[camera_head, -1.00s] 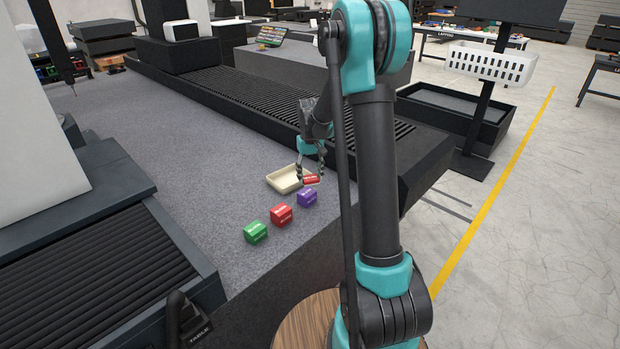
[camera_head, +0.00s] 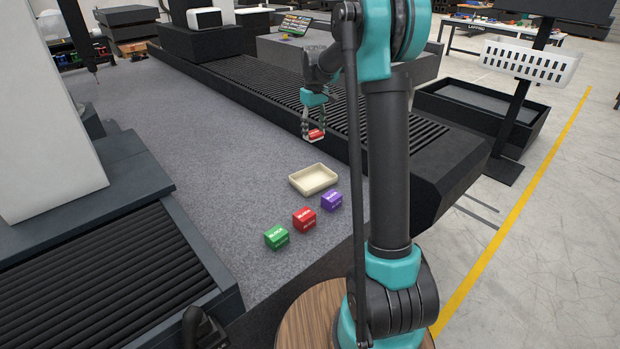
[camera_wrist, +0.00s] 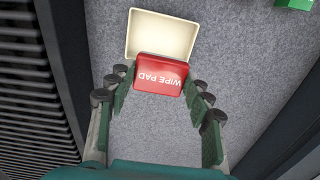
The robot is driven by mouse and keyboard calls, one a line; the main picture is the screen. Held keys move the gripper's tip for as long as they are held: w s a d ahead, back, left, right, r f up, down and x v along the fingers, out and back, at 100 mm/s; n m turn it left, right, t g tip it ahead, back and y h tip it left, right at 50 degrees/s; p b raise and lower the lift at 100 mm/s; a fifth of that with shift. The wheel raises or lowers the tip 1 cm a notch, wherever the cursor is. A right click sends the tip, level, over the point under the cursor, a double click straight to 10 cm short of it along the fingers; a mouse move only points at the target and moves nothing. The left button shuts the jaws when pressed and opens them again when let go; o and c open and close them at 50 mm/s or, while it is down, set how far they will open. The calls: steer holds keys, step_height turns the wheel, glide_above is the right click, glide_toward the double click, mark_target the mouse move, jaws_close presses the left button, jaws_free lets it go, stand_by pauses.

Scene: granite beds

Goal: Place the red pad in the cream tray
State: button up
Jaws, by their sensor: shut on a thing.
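My gripper (camera_head: 313,126) is shut on the red pad (camera_head: 316,135) and holds it up off the granite bed. In the wrist view the pad (camera_wrist: 162,73), marked WIPE PAD, sits between the fingertips. The cream tray (camera_head: 313,180) is a shallow rectangular tray lying on the bed, empty where I can see inside. In the head view it is below the held pad. In the wrist view the tray (camera_wrist: 137,38) is just above the pad in the picture, and the pad covers its near edge.
A green block (camera_head: 277,237), a red block (camera_head: 304,218) and a purple block (camera_head: 332,200) stand in a row in front of the tray. A black ribbed cover (camera_head: 270,98) runs behind it. The grey bed (camera_head: 210,160) to the left is clear.

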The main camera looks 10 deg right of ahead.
mark_target(313, 182)
step_height(313, 182, down, 19)
steer(key=shift+f, duration=0.2)
stand_by(0.3)
steer(key=shift+f, duration=0.1)
steer(key=o, duration=1)
step_height(313, 182, up, 12)
steer(key=s+d+r+m+t, duration=0.1)
steer(key=s, duration=0.7)
steer(key=s+d+r+m+t, duration=0.1)
steer(key=s+r+m, duration=0.1)
steer(key=s, duration=0.7)
steer(key=s+d+f+m+t, duration=0.1)
steer(key=s+f, duration=0.2)
steer(key=s, duration=0.6)
steer(key=s+f+m+t, duration=0.1)
steer(key=s+f, duration=0.2)
steer(key=s, duration=0.7)
steer(key=shift+d+f+m, duration=0.2)
steer(key=shift+d+m, duration=0.15)
steer(key=shift+m, duration=0.05)
